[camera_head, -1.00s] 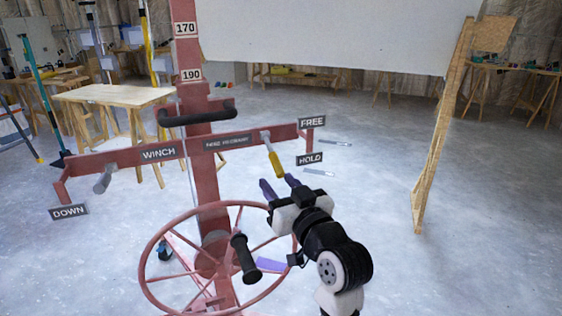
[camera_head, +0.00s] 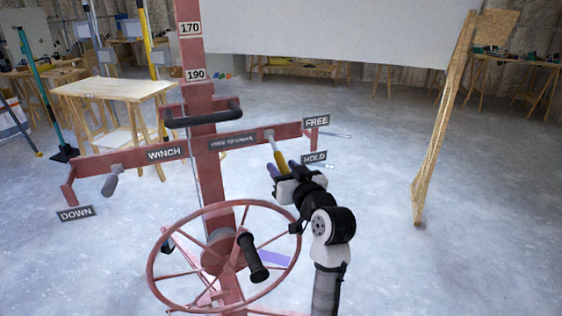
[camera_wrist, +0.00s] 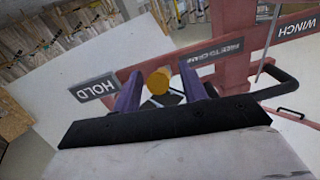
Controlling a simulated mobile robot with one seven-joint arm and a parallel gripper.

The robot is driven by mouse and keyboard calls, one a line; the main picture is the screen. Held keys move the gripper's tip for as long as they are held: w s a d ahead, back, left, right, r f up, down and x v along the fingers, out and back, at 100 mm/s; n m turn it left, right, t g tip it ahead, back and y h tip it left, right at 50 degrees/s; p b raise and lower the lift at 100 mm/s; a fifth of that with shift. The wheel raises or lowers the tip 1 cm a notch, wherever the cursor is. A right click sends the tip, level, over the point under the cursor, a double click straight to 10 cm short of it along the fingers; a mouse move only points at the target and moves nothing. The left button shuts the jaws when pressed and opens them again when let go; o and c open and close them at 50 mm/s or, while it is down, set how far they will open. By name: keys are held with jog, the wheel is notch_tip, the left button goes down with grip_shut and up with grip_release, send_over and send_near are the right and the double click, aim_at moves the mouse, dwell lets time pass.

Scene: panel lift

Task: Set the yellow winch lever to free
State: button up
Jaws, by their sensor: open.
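The yellow winch lever (camera_head: 281,160) hangs from the right part of the red crossbar (camera_head: 197,145) and points down, slightly right, near the HOLD plate (camera_head: 314,157). The FREE plate (camera_head: 316,121) is above it. My gripper (camera_head: 284,168) is open at the lever's lower end. In the wrist view the lever's round yellow end (camera_wrist: 158,81) shows between my two purple fingers (camera_wrist: 160,90), with gaps on both sides. The fingers do not close on it. Part of the lever's lower end is hidden by my gripper in the head view.
A red handwheel (camera_head: 225,256) with a black knob handle (camera_head: 253,257) is below and left of my arm. A black handle bar (camera_head: 203,119) and a grey lever (camera_head: 111,183) are on the left. A leaning wooden board (camera_head: 440,130) stands right; floor between is clear.

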jog(key=shift+x, duration=1.1)
grip_shut()
